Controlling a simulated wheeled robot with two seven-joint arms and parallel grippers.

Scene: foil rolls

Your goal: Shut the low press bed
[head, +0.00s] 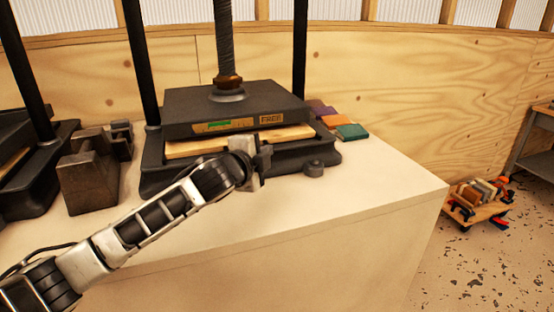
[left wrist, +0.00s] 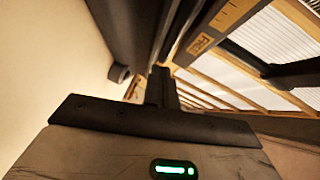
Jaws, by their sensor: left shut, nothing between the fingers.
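The press stands on the pale bench, with a dark upper plate (head: 235,105) on a central screw and a dark low bed (head: 305,157) beneath. A pale wooden board (head: 205,146) shows between plate and bed, with a visible gap above the bed. My left gripper (head: 264,157) is at the front of the bed, shut and empty, and hides part of its front edge. I cannot tell whether it touches the bed. In the left wrist view the shut fingers (left wrist: 161,88) point toward the dark press parts and the plate's label (left wrist: 200,44). My right gripper is out of view.
A second press (head: 45,165) and a brown metal block (head: 88,180) stand to the left. Small coloured blocks (head: 350,131) lie behind the press at right. The bench top (head: 385,180) is clear to the right. A low trolley (head: 478,205) stands on the floor.

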